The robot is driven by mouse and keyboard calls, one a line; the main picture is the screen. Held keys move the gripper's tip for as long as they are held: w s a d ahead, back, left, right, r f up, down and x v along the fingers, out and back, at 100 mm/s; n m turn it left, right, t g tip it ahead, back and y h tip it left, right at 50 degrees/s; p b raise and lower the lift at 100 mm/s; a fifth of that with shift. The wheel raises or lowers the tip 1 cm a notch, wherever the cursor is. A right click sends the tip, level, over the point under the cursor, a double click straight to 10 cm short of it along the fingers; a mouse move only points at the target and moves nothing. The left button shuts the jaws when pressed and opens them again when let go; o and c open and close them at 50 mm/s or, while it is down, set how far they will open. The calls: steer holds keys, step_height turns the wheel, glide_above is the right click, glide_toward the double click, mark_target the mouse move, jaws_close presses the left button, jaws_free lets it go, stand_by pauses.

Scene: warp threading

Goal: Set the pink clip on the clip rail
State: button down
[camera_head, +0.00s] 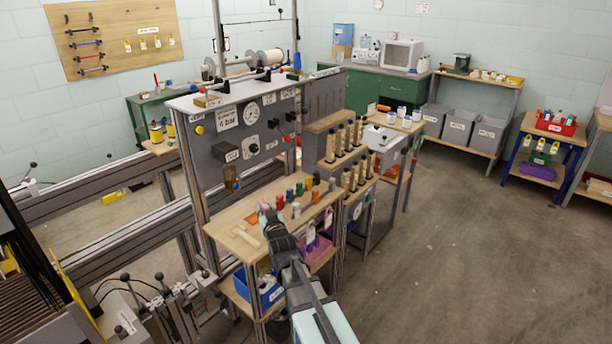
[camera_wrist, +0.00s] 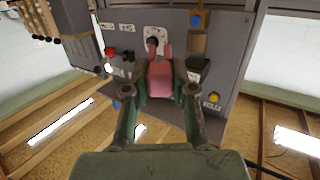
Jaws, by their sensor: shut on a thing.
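My gripper (camera_head: 272,219) is above the front wooden bench, at the end of my arm. In the wrist view my gripper (camera_wrist: 160,84) is shut on the pink clip (camera_wrist: 160,76), with one finger on each side of it. The clip's narrower end points away from the palm, toward the grey control panel. In the head view the pink clip (camera_head: 264,206) is small at the gripper's tip, partly hidden. I cannot make out the clip rail for certain in either view.
The bench top (camera_head: 228,217) carries several coloured spools (camera_head: 298,190) right of the gripper and a pale wooden piece (camera_head: 245,236) to its left. The grey panel (camera_head: 250,130) with a dial and knobs rises behind. Wooden stepped blocks (camera_head: 325,146) stand farther right.

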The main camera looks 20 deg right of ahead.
steer(key=w+d+r+m+g+h+p, duration=0.3)
steer(key=w+d+g+p, duration=0.5)
steer(key=w+d, duration=1.05)
steer(key=w+d+f+m+g+y+p, duration=0.1)
steer(key=w+d+f+m+g+p, duration=0.15)
steer(key=d+m+g, duration=0.2)
steer(key=s+a+f+m+g+y+b, duration=0.1)
steer(key=s+a+f+m+g+y, duration=0.1)
steer(key=s+m+g+y, duration=0.3)
steer(key=shift+n+t+h, duration=0.25)
steer(key=shift+n+h, duration=0.1)
steer(key=shift+h, duration=0.35)
steer(key=shift+s+d+f+b, duration=0.15)
steer(key=shift+f+b, duration=0.5)
steer(key=shift+f, duration=1.25)
steer(key=shift+s+a+f+b, duration=0.15)
steer(key=shift+f+b, duration=0.5)
steer(key=shift+f, duration=1.25)
steer(key=shift+d+f+b, duration=0.1)
steer(key=shift+f+b, duration=0.25)
steer(key=shift+f, duration=0.8)
steer(key=c, duration=0.9)
jaws_free()
